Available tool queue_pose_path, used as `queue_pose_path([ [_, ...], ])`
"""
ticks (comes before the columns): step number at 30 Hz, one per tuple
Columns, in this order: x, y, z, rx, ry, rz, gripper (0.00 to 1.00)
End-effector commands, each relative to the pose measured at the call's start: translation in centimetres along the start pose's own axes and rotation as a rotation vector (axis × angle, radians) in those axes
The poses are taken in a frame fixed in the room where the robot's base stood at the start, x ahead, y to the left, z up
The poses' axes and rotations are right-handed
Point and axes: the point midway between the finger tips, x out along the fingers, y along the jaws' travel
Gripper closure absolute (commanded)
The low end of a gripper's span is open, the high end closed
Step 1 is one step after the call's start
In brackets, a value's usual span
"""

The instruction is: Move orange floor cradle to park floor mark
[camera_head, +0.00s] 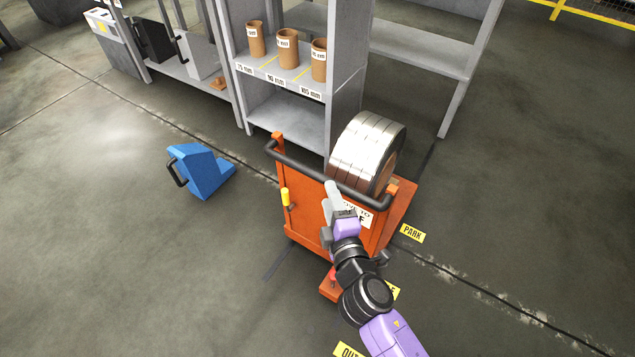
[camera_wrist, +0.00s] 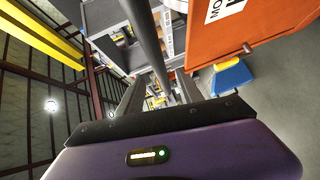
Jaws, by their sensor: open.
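The orange floor cradle (camera_head: 318,215) stands on the floor with a banded steel coil (camera_head: 365,150) on top. A dark handlebar (camera_head: 300,168) runs along its near side. The yellow PARK floor mark (camera_head: 412,233) lies at the cradle's right side, close to it. My gripper (camera_head: 332,187) is open, and its fingers overlap the handlebar in the head view. In the wrist view the dark bar (camera_wrist: 148,45) runs up from between the fingers; contact cannot be told. The cradle's orange panel (camera_wrist: 240,38) shows at upper right there.
A blue wedge-shaped block with a black handle (camera_head: 205,172) stands on the floor to the left. A grey shelf (camera_head: 285,120) with three brown tubes stands behind the cradle. More floor labels (camera_head: 347,350) lie near my arm. Floor to the right is clear.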

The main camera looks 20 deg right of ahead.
Motion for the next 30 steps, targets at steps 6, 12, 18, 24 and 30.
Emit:
queue_pose_path([
  [6, 3.4, 0.1, -0.1, 0.004, 0.001, 0.001, 0.57],
  [12, 6.0, 0.1, -0.1, 0.005, 0.002, 0.001, 0.57],
  [18, 7.0, 0.0, 0.0, 0.006, 0.002, 0.0, 0.57],
  [24, 7.1, 0.0, 0.0, 0.006, 0.002, 0.0, 0.57],
  [30, 7.0, 0.0, -0.1, 0.006, 0.002, 0.0, 0.88],
])
